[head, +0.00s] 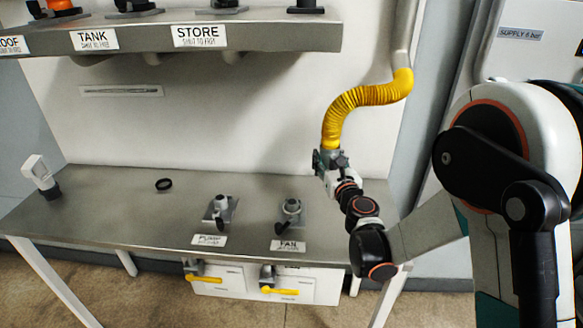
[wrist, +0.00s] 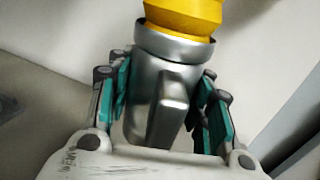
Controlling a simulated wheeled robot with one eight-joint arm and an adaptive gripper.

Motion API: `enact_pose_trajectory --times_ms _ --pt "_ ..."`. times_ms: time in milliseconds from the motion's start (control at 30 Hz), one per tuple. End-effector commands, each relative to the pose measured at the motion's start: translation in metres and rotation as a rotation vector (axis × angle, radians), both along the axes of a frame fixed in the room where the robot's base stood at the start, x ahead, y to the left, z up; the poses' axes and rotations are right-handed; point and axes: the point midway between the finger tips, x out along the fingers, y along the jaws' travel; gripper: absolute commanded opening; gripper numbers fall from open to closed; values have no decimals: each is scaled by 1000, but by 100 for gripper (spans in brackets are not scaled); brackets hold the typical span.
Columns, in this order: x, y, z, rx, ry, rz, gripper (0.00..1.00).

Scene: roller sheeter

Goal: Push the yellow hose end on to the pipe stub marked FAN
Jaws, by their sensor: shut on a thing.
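The yellow hose (head: 362,98) hangs in a curve from a grey pipe at the upper right in the head view. My gripper (head: 330,160) is shut on its lower end, above the right part of the bench. In the wrist view my gripper (wrist: 165,105) has its fingers on both sides of the metal hose end (wrist: 150,90), with the yellow hose (wrist: 182,15) above it. The FAN pipe stub (head: 291,208) stands on the bench, lower left of my gripper and apart from the hose. Its FAN label (head: 288,246) is in front of it. The hose end's opening is hidden.
The PUMP stub (head: 221,206) stands left of the FAN stub. A shelf (head: 260,38) with TANK and STORE labels overhangs the back. Yellow-handled valves (head: 280,290) sit below the bench edge.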

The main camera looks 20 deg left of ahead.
Motion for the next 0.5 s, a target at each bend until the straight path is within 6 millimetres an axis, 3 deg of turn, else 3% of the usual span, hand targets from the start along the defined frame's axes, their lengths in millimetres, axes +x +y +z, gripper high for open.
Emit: enact_pose_trajectory --times_ms 33,100,200,333,500 --pt "-5 24 -6 0 0 35 5" --pt "-12 50 -10 0 0 75 5" --pt "-20 77 -14 0 0 117 5" --pt "-27 98 -17 0 0 149 5" --pt "-29 104 -20 0 0 159 5"
